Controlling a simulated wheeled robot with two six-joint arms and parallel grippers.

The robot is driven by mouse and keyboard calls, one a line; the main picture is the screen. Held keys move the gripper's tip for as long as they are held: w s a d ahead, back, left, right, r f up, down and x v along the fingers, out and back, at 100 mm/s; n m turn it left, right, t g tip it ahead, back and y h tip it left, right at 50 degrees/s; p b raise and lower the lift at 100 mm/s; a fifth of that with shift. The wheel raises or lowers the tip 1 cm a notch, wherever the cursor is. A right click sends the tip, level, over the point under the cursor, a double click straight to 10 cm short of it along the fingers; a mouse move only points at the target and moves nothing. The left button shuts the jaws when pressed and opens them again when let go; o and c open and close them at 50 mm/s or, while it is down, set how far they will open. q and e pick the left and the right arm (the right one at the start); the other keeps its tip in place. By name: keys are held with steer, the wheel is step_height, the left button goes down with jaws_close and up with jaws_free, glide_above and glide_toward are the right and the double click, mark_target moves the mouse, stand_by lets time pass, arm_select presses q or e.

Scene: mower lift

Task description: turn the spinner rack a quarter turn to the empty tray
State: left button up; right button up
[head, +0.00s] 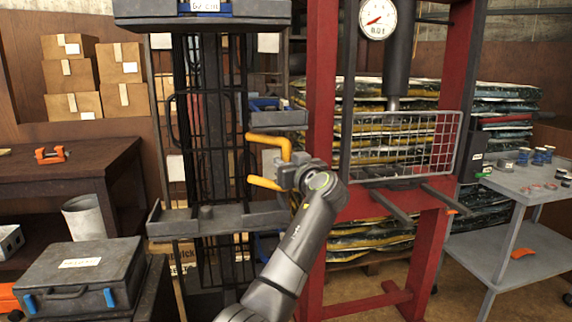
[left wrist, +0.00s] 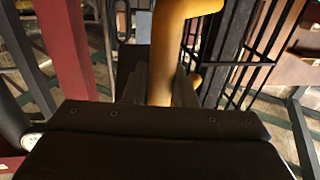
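The spinner rack (head: 210,120) is a tall dark wire column with grey trays, standing left of centre in the head view. Its top tray (head: 150,10) carries a label and something blue. A tray on its right side (head: 290,118) holds blue items. The lower front tray (head: 180,228) looks empty apart from a small grey knob. A yellow-orange C-shaped handle (head: 268,142) stands out at the rack's right. My left gripper (head: 270,164) is at the handle; in the left wrist view its fingers (left wrist: 162,88) closely flank the orange bar (left wrist: 175,40). My right gripper is not in view.
A red press frame (head: 322,120) with a gauge and wire guard (head: 405,140) stands close to the right of my left arm. A grey case (head: 80,275) sits front left. A grey cart (head: 510,190) stands at the right. Cardboard boxes (head: 70,75) are stacked behind.

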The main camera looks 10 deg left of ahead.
arm_select(q)
steer(key=o, duration=0.3)
steer(key=shift+w+d+f, duration=0.1)
steer(key=shift+w, duration=0.2)
steer(key=shift+s, duration=0.15)
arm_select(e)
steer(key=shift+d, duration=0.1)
arm_select(q)
steer(key=shift+s+d+f, duration=0.1)
steer(key=shift+s+d, duration=0.25)
steer(key=shift+s, duration=0.1)
steer(key=b+v, duration=1.3)
steer(key=v, duration=0.3)
steer(key=shift+b, duration=0.35)
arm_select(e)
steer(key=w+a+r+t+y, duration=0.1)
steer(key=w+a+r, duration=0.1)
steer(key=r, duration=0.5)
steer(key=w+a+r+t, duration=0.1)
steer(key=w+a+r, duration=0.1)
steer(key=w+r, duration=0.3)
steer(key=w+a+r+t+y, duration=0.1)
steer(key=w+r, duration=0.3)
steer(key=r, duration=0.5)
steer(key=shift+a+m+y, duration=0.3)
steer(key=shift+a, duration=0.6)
